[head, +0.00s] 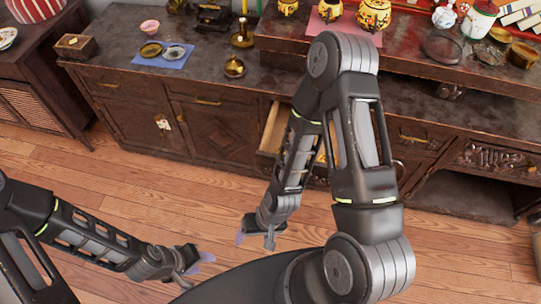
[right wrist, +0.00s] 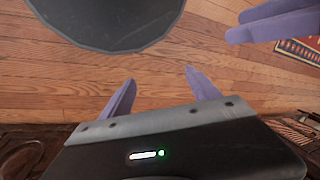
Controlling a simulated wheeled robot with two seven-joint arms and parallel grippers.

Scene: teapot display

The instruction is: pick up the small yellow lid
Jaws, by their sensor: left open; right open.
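I cannot pick out the small yellow lid for certain. A round, flat, brass-coloured piece (head: 151,50) lies on the blue cloth (head: 177,63) on the cabinet top, beside a silvery round piece (head: 175,52). My left gripper (head: 205,259) is open and low over the floor, away from the cabinet. My right gripper (head: 254,240) is open in front of the cabinet, pointing down at the floor. Its two purple fingers stand apart with nothing between them in the right wrist view (right wrist: 161,88). Purple fingers of my left gripper show at that view's upper right.
A long dark cabinet (head: 215,125) crosses the back, with a drawer (head: 274,128) pulled open behind my right arm. A small brass pot (head: 234,67), a pink cup (head: 150,27) and a wooden box (head: 75,46) stand on top. Wooden floor in front is clear.

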